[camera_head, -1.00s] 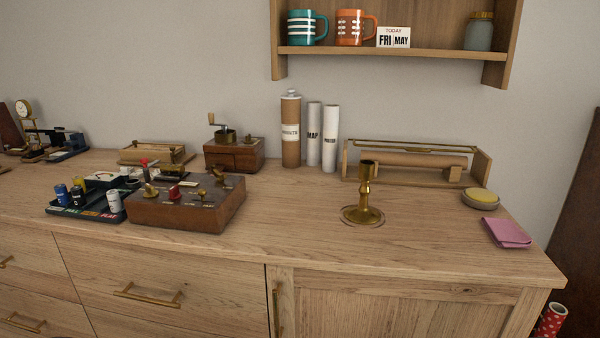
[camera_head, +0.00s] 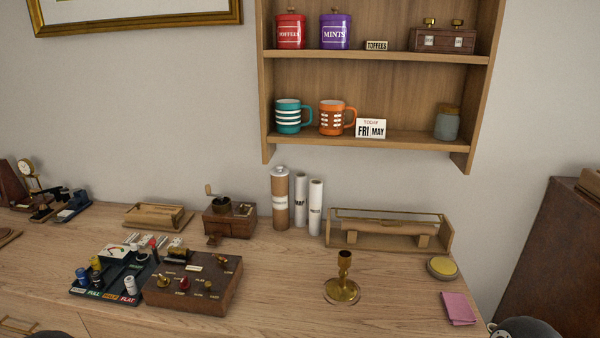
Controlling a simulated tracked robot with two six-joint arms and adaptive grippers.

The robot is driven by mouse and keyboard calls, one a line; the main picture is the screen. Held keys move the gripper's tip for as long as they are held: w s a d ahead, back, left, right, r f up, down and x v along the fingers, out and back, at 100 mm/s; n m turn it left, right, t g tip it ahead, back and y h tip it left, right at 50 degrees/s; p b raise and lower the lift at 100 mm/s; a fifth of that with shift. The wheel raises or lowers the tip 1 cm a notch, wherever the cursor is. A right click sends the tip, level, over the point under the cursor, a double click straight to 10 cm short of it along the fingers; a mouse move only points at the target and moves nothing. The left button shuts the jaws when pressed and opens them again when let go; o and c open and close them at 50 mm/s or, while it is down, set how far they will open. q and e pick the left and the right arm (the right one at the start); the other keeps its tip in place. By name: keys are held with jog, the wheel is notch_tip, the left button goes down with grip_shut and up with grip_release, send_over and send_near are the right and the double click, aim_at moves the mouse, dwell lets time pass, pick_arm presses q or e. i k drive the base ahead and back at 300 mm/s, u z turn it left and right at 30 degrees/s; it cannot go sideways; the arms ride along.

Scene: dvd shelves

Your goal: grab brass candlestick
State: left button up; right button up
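The brass candlestick (camera_head: 343,282) stands upright on the wooden dresser top, right of the middle in the head view. It has a wide round base and a narrow stem with a cup at the top. Nothing touches it. Neither gripper shows. Only a dark rounded part, probably of my own arm, shows at the bottom right edge, and a small dark piece shows at the bottom left edge.
A wooden box with knobs (camera_head: 192,283) stands left of the candlestick. Behind it are paper tubes (camera_head: 315,207) and a wooden roll holder (camera_head: 383,243). A yellow-topped tin (camera_head: 442,267) and pink cloth (camera_head: 458,308) lie right. A wall shelf (camera_head: 370,139) hangs above. The dresser top around the candlestick is clear.

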aim_at(341, 288)
jog(key=z, duration=0.75)
jog(key=i, duration=0.55)
jog(key=u, duration=1.3)
jog(key=k, duration=0.4)
jog(key=u, duration=0.25)
jog(key=i, duration=0.4)
jog(key=z, duration=0.05)
